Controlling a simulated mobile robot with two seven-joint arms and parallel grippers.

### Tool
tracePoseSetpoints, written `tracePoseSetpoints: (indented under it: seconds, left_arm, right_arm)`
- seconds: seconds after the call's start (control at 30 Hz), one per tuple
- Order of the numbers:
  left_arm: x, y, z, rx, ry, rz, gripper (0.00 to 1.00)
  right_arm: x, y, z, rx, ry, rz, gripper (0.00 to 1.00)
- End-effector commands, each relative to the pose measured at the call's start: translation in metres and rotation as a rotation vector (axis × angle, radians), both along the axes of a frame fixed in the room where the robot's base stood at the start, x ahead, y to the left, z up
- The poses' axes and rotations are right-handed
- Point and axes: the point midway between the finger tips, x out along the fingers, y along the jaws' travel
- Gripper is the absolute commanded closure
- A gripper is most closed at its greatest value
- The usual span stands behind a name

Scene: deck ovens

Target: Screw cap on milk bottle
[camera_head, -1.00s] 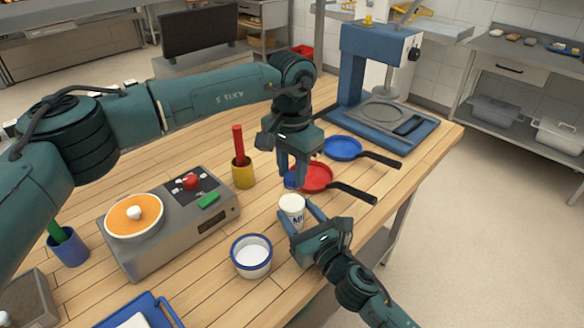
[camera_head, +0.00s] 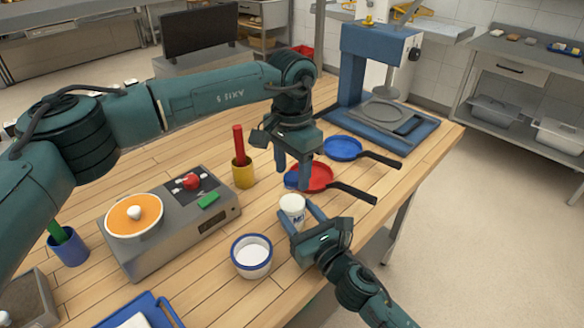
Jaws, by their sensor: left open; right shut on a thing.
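The white milk bottle (camera_head: 292,213) stands upright on the wooden table, with dark lettering on its side and a pale top. My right gripper (camera_head: 297,222) is shut on the bottle from the lower right. My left gripper (camera_head: 293,172) is open, pointing down above and just behind the bottle. A small blue thing (camera_head: 291,181) shows between its fingers, beside the red pan; it may be the cap. I cannot tell whether it touches the fingers or lies on the table.
A red pan (camera_head: 318,176) and a blue pan (camera_head: 343,147) lie behind the grippers. A blue-rimmed bowl (camera_head: 251,271) is left of the bottle. A yellow cup (camera_head: 243,178) and a grey stove unit (camera_head: 170,243) stand further left. A blue machine (camera_head: 365,55) stands behind.

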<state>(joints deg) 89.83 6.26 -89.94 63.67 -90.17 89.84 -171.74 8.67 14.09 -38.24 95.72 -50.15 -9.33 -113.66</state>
Motion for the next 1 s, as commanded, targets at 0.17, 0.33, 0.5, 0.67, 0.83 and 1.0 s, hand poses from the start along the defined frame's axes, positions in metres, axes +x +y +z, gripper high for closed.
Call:
tracePoseSetpoints:
  seconds: [0.17,0.33,0.5,0.67,0.83,1.0]
  left_arm:
    - [0.001,0.000,0.018,0.000,-0.003,0.000,0.49]
    - [0.000,0.000,0.040,-0.001,-0.002,0.001,0.49]
    - [0.000,0.000,0.044,0.000,0.000,0.000,0.49]
    - [0.000,0.000,0.044,0.000,0.000,0.002,0.52]
    - [0.000,0.000,0.045,0.000,0.000,0.090,0.52]
    - [0.000,0.000,0.047,0.000,0.001,0.381,0.52]
  right_arm:
    - [0.000,0.000,0.000,0.000,0.001,0.000,1.00]
    - [0.000,0.000,0.000,0.000,0.001,0.000,1.00]
    - [0.000,0.000,0.000,0.000,0.001,0.000,1.00]
    - [0.000,0.000,0.000,0.000,0.001,0.000,1.00]
    - [0.000,0.000,0.000,0.000,0.001,0.000,1.00]
    - [0.000,0.000,0.000,0.000,0.001,0.000,1.00]
